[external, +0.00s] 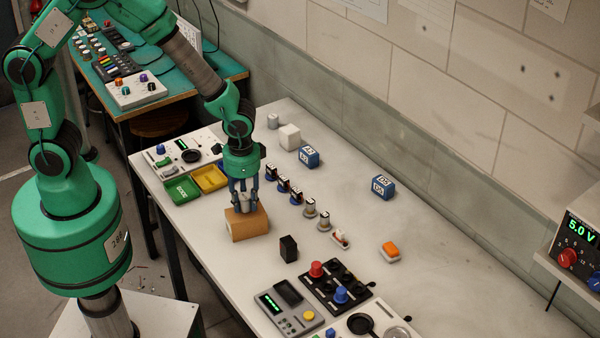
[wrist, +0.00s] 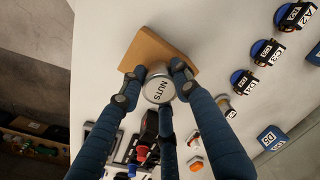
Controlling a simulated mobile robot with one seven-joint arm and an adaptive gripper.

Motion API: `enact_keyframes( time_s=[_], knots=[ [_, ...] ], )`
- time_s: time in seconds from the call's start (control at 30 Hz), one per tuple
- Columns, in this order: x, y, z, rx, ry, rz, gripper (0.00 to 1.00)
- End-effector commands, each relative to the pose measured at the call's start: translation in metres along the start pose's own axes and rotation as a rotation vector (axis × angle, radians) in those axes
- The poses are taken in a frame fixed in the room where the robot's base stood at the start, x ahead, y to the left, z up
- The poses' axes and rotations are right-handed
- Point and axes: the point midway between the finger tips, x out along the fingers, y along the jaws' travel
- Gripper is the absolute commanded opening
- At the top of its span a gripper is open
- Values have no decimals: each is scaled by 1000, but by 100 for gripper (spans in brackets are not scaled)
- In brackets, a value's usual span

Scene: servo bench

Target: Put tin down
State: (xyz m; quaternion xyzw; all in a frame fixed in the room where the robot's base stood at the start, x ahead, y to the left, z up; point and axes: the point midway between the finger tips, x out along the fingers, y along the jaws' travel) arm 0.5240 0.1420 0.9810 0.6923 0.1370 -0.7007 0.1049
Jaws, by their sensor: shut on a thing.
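A silver tin marked NUTS (wrist: 158,91) is between the fingers of my gripper (wrist: 157,82) in the wrist view, its round lid facing the camera. My gripper (external: 243,202) is shut on it. In the external view the tin (external: 244,205) is mostly hidden by the fingers. A tan block (external: 249,226) stands on the bench directly below the gripper; the block also shows behind the tin in the wrist view (wrist: 150,49). The tin is at the block's top; I cannot tell whether they touch.
A green tray (external: 181,190) and a yellow tray (external: 209,178) lie left of the block. A black block (external: 288,248) stands in front right. Several blue-and-black pieces (external: 283,183) line up to the right.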

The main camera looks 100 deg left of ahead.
Motion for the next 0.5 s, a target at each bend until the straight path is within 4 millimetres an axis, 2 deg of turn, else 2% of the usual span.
enact_keyframes(
  time_s=[0.1,0.5],
  knots=[
    [9,0,0,0,-1,0,5],
    [12,0,0,0,0,0,5]
  ],
)
